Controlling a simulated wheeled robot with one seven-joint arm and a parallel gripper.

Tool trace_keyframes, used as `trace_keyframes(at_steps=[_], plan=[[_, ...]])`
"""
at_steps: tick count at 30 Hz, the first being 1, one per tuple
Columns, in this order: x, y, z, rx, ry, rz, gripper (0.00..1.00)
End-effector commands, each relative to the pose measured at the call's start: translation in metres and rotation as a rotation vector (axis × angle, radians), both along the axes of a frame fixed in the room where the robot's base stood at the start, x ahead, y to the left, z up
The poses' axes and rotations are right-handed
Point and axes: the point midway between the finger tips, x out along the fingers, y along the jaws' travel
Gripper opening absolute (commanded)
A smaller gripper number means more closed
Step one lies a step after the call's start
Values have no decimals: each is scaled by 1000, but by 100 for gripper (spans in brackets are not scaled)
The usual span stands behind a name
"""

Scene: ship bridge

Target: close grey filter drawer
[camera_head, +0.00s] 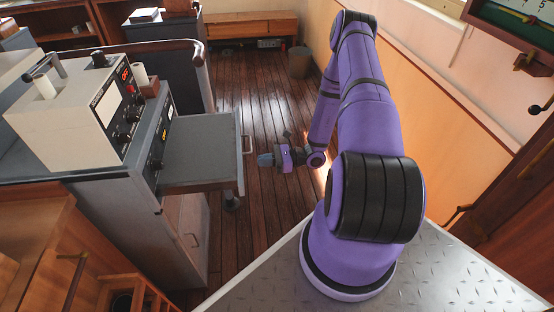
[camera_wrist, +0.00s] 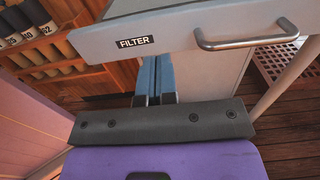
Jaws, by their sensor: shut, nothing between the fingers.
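The grey filter drawer (camera_head: 200,150) stands pulled out from the grey console, reaching right over the wooden floor. In the wrist view its front (camera_wrist: 190,38) shows a black FILTER label (camera_wrist: 135,42) and a metal bar handle (camera_wrist: 247,36). My gripper (camera_head: 264,160) is just right of the drawer front in the head view, with its blue fingers pointing toward it. In the wrist view the blue fingers (camera_wrist: 154,80) are together with nothing between them. Their tips pass out of sight below the drawer front's lower edge; I cannot tell whether they touch it.
The grey console (camera_head: 180,225) has a cream instrument box (camera_head: 80,110) on top and a cupboard door below the drawer. Wooden shelves with rolled items (camera_wrist: 45,45) stand left in the wrist view. The plank floor (camera_head: 255,100) beyond the drawer is clear up to a bin (camera_head: 299,62).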

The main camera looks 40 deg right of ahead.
Motion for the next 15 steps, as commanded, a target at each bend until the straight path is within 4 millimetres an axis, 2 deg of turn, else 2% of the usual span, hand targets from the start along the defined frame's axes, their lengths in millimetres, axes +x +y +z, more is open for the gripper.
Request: trace_keyframes(at_steps=[6, 15], plan=[[19, 28, 0, 1, 0, 2, 0], [28, 41, 0, -1, 1, 0, 0]])
